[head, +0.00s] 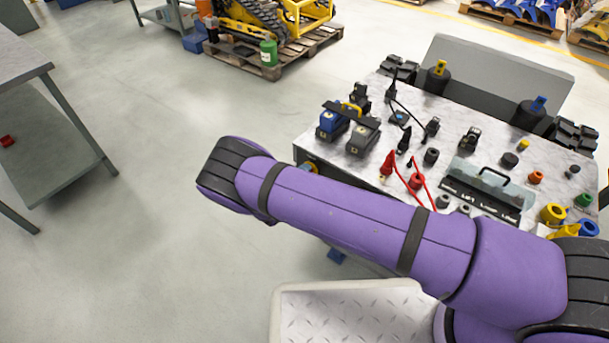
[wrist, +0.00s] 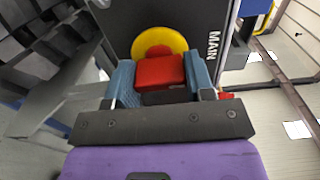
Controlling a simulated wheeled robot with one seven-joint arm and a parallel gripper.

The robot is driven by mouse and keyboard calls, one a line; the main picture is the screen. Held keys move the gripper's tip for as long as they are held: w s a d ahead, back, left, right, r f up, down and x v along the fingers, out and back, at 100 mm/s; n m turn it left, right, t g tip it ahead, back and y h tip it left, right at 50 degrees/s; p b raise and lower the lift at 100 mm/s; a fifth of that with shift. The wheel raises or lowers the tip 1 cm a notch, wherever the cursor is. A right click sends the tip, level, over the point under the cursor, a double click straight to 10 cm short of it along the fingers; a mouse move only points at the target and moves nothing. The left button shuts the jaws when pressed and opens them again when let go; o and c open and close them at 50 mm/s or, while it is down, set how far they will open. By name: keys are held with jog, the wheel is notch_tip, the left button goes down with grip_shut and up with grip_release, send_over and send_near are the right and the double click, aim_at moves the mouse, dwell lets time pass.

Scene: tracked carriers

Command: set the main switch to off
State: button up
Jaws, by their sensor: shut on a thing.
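The main switch has a red handle (wrist: 161,71) on a round yellow plate (wrist: 150,40), set in a dark panel (wrist: 190,14) lettered MAIN. In the wrist view my gripper (wrist: 160,76) has one blue finger on each side of the red handle and is shut on it. The fingers cover the handle's sides, and I see no on or off marks, so I cannot tell its setting. In the head view my purple arm reaches across the front of the carrier and hides most of the gripper.
The carrier's grey top (head: 455,148) holds blue and grey battery-like blocks (head: 331,122), a red cable (head: 399,178), a handled toolbox-like unit (head: 487,187) and several knobs. A metal table (head: 60,115) stands at left. A loaded pallet (head: 274,56) is behind. Floor between them is clear.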

jog(key=o, duration=0.9)
jog(key=v, duration=1.1)
jog(key=shift+w, duration=0.1)
